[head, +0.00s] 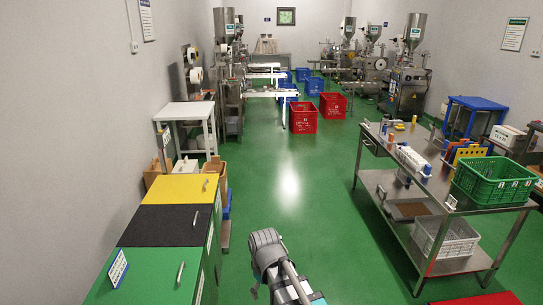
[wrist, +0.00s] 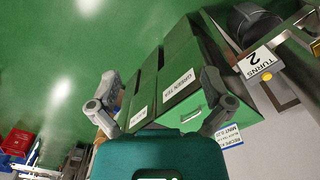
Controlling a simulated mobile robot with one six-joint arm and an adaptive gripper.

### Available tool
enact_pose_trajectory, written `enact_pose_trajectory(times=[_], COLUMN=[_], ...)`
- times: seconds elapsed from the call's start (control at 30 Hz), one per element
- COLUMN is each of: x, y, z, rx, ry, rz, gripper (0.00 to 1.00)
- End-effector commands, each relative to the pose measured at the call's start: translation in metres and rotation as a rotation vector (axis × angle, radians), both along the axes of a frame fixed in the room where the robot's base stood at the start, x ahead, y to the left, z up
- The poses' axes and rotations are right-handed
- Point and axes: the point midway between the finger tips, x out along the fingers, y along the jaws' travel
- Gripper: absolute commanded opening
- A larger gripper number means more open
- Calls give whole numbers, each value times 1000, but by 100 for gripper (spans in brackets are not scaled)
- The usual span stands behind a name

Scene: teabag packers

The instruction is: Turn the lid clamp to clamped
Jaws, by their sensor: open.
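I cannot make out a lid clamp for certain in either view. In the wrist view my gripper (wrist: 160,86) is open, its two grey fingers spread wide with nothing held between them. Past the fingers are green bins (wrist: 184,57) labelled "GREEN TEA". One front with a pale handle (wrist: 190,114) lies close by the right finger. At the upper right are a "TURNS 2" card (wrist: 259,60), a brass-coloured round piece (wrist: 266,76) and a dark round part (wrist: 250,23). Whether any of these belongs to the clamp I cannot tell. In the head view my arm shows at the bottom centre.
Cabinets with yellow (head: 182,188), black (head: 165,226) and green (head: 130,276) tops stand at the left. A steel table (head: 480,194) with a green crate (head: 496,181) is at the right. The green floor (head: 285,165) between is clear. Packing machines and crates stand farther back.

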Motion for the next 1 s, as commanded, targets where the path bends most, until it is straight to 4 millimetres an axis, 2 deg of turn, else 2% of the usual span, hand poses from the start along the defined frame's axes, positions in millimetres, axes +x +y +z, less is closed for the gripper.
enact_pose_trajectory(times=[0.03, 0.3, 0.6, 0.8, 1.0], x=[-1, -5, -19, -25, -26], y=[-17, -92, -163, -186, -190], z=[-4, -13, -22, -24, -24], rx=[0, 1, 0, 0, 0], ry=[0, 0, 0, 0, 0], rz=[-56, -350, -648, -751, -771], gripper=[100, 100, 100, 100, 100])
